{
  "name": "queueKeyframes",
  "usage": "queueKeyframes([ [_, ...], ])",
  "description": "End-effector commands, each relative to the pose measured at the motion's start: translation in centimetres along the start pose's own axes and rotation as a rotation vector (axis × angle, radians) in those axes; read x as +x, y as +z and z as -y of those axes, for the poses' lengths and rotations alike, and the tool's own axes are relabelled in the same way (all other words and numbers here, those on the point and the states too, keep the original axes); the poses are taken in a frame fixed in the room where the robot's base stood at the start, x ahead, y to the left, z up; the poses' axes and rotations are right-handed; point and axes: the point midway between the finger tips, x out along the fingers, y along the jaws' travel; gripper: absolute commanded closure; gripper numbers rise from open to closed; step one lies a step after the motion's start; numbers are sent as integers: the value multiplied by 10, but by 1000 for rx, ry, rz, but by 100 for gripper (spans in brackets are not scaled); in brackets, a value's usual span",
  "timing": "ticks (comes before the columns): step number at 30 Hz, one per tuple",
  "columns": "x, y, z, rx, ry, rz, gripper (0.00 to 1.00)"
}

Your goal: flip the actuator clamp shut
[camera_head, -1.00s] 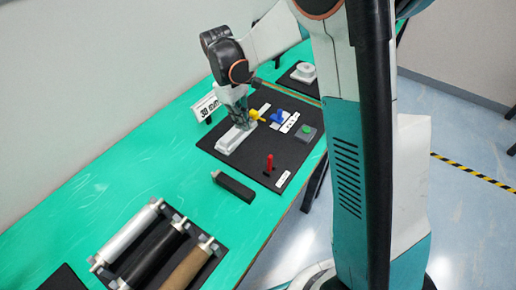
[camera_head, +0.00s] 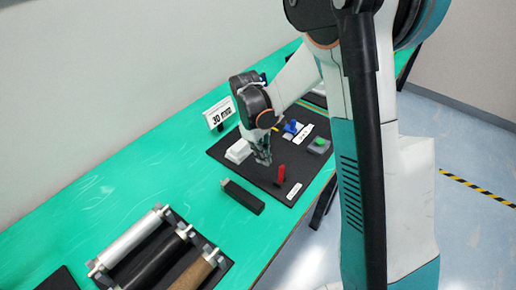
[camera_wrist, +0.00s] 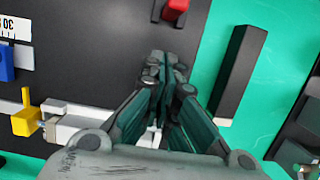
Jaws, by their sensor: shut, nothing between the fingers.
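I cannot tell which part is the actuator clamp. A white actuator-like block (camera_head: 238,152) lies on the black board (camera_head: 225,140), partly hidden by my gripper. In the wrist view a yellow piece (camera_wrist: 25,121) sits at the end of its white body (camera_wrist: 75,125). A red upright lever (camera_head: 281,174) stands near the board's front corner, and its top shows in the wrist view (camera_wrist: 175,8). My gripper (camera_head: 264,160) is shut and empty, pointing down over the board between the white block and the red lever. Its fingertips (camera_wrist: 165,65) are together, apart from the lever.
A blue handle (camera_head: 290,127) and a grey box with a green button (camera_head: 319,146) are on the board's far side. A black bar (camera_head: 243,197) lies on the green table just off the board.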

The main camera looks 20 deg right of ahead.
Motion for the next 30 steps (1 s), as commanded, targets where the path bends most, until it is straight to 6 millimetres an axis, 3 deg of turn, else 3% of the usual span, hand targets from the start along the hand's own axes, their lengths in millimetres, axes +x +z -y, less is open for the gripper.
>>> queueKeyframes([
  [3, 4, 17, 0, 3, -1, 0, 100],
  [9, 6, 29, 0, 1, -1, 0, 100],
  [30, 4, 35, 0, 2, -1, -55, 100],
])
